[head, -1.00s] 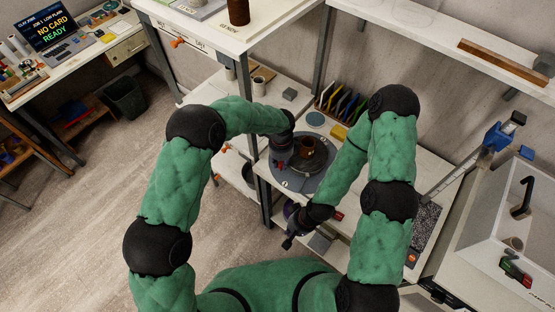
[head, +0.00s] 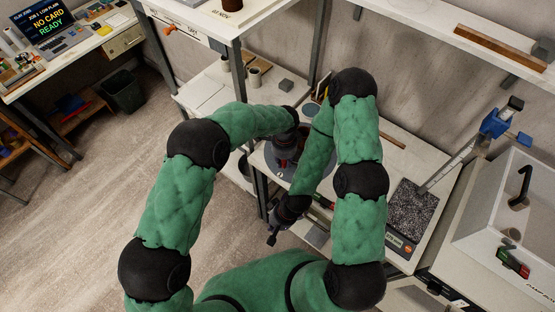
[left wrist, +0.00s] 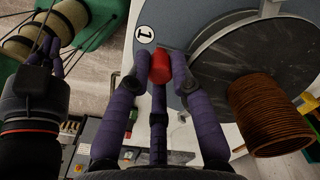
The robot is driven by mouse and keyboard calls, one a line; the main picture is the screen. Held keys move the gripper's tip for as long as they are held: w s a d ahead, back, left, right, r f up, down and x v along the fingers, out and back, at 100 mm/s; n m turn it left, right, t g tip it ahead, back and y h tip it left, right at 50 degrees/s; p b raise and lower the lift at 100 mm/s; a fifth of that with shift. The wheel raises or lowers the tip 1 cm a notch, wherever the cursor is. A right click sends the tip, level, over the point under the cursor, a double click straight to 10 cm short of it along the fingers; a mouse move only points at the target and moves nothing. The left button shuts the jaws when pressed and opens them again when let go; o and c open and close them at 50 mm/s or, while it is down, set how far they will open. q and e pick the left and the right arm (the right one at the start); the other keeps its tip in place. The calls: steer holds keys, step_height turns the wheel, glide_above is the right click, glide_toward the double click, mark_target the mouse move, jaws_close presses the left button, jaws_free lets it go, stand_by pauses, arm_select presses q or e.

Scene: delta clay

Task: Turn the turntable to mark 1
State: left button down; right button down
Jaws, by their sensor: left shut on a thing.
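The grey turntable (left wrist: 215,55) shows in the left wrist view and partly in the head view (head: 318,170), behind my arms. A round white mark "1" (left wrist: 145,34) is at its edge, beside my left fingers. My left gripper (left wrist: 160,75) is shut on a red peg (left wrist: 160,66) near the turntable's rim; it also shows in the head view (head: 284,164). A brown ribbed clay pot (left wrist: 268,115) stands on the disc, right of the fingers in the wrist view. My right gripper (head: 272,238) hangs low in front of the bench; its finger state is unclear.
My right arm crosses in front of the turntable. A speckled black plate (head: 412,206) with a blue-topped post (head: 495,122) is to the right. A white cabinet (head: 500,200) stands at far right. A shelf with cups (head: 254,77) is behind left.

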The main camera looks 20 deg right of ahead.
arm_select(q)
steer(key=shift+d, duration=0.1)
stand_by(0.5)
steer(key=c, duration=1.1)
jaws_free()
steer(key=shift+s, duration=0.1)
step_height(320, 180, up, 12)
steer(key=shift+f, duration=0.1)
